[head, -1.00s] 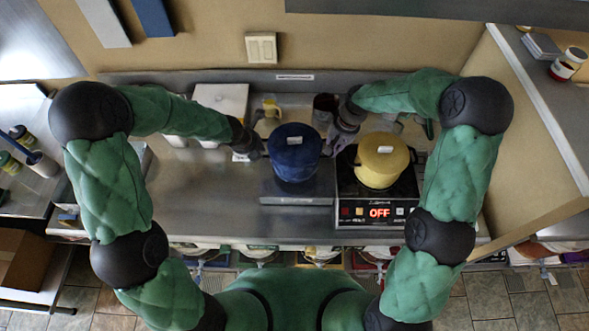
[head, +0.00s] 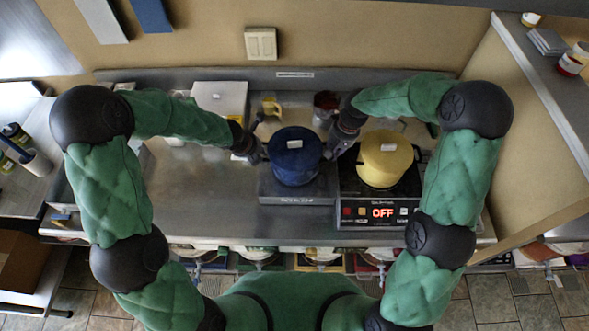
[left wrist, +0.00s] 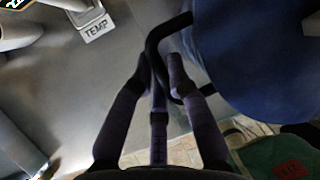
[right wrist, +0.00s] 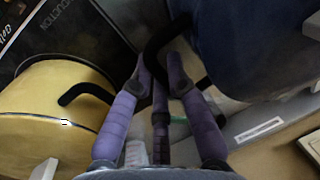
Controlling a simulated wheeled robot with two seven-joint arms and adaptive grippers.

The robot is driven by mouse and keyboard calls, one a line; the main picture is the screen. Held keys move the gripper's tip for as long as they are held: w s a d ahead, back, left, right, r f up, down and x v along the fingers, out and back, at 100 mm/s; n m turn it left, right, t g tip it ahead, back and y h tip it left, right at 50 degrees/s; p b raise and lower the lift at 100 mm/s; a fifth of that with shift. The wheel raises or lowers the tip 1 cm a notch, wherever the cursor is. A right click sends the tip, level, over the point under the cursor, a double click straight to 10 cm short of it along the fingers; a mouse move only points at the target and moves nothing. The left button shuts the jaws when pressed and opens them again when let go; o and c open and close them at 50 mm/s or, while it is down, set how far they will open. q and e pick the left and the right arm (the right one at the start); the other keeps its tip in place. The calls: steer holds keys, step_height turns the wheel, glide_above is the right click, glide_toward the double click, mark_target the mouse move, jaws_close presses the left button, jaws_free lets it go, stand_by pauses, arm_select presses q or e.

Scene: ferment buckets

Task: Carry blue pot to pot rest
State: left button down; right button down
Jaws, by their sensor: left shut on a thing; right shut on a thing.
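The blue pot (head: 294,158) is in the middle of the counter in the head view, over a grey block with a flat top (head: 297,196). I cannot tell whether the pot touches the block. My left gripper (head: 262,156) is shut on the pot's left handle; the dark curved handle (left wrist: 160,50) shows between its fingers in the left wrist view. My right gripper (head: 328,153) is shut on the right handle (right wrist: 160,42), seen in the right wrist view beside the blue pot wall (right wrist: 250,45). I cannot tell which surface is the pot rest.
A yellow pot (head: 385,158) stands on the black induction cooker (head: 378,205), close right of the blue pot; its display reads OFF. A yellow mug (head: 271,107) and a dark red container (head: 326,105) stand behind. The counter's left part (head: 200,200) is clear.

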arm_select(q)
steer(key=shift+d+f+b, duration=0.3)
steer(key=shift+f+b, duration=0.2)
steer(key=shift+f, duration=0.1)
arm_select(e)
steer(key=shift+w+a+f, duration=0.1)
steer(key=shift+a+f, duration=0.1)
steer(key=shift+f, duration=0.3)
arm_select(q)
steer(key=c, duration=1.2)
jaws_free()
steer(key=shift+s, duration=0.15)
steer(key=shift+c, duration=0.2)
arm_select(e)
steer(key=c, duration=1.2)
jaws_free()
steer(key=shift+r, duration=0.1)
steer(key=shift+c, duration=0.2)
arm_select(q)
steer(key=shift+r, duration=0.15)
steer(key=shift+a, duration=0.2)
arm_select(e)
steer(key=shift+d, duration=0.15)
